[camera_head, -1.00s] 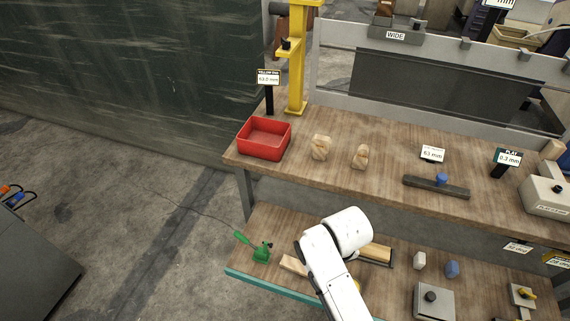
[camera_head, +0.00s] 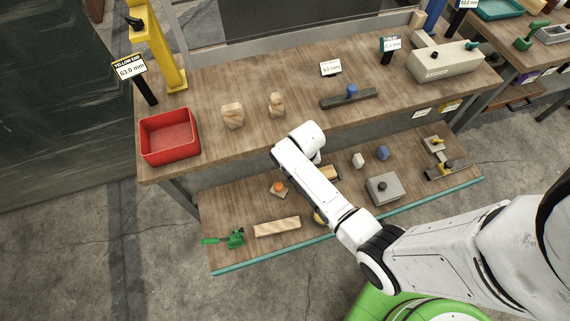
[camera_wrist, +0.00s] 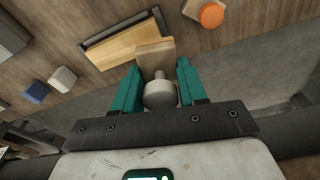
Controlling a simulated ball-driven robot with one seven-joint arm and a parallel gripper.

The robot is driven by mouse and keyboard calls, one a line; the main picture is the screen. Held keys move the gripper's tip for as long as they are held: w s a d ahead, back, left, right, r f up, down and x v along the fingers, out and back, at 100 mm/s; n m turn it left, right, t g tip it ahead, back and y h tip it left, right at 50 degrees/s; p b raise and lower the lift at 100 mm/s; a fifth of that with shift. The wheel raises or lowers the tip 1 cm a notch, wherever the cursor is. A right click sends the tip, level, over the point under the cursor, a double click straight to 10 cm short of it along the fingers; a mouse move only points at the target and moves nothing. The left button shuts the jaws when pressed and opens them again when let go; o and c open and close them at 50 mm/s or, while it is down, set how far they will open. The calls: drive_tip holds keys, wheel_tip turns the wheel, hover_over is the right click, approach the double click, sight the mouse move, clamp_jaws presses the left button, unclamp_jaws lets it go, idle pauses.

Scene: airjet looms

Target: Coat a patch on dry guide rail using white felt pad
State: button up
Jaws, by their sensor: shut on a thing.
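In the wrist view my gripper (camera_wrist: 159,72) has its teal fingers closed around a whitish rounded knob (camera_wrist: 160,94). The knob joins a small wooden block (camera_wrist: 154,56), and together they look like the white felt pad. The pad's working face is hidden. Just beyond it, a pale wooden bar lies in a dark frame (camera_wrist: 98,41); whether they touch is unclear. The frame's bar also shows partly in the head view (camera_head: 329,173), on the lower shelf. My arm hides the gripper there. No label marks the dry guide rail, so I cannot tell which piece it is.
An orange-knobbed wooden block (camera_head: 278,188), a wooden strip (camera_head: 277,227), a green tool (camera_head: 234,239), white (camera_head: 358,160) and blue (camera_head: 382,152) pieces and a grey box (camera_head: 384,195) lie on the lower shelf. The upper bench (camera_head: 215,80) overhangs behind.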

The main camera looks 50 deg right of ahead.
sight(335, 169)
drive_tip(key=shift+w+d+f, duration=0.1)
drive_tip(key=shift+d+f, duration=0.05)
drive_tip(key=shift+f, duration=0.1)
wheel_tip(335, 169, down, 6)
drive_tip(key=b, duration=0.6)
drive_tip(key=shift+r, duration=0.15)
drive_tip(key=shift+f+b, duration=0.75)
drive_tip(key=shift+f, duration=0.3)
idle(0.4)
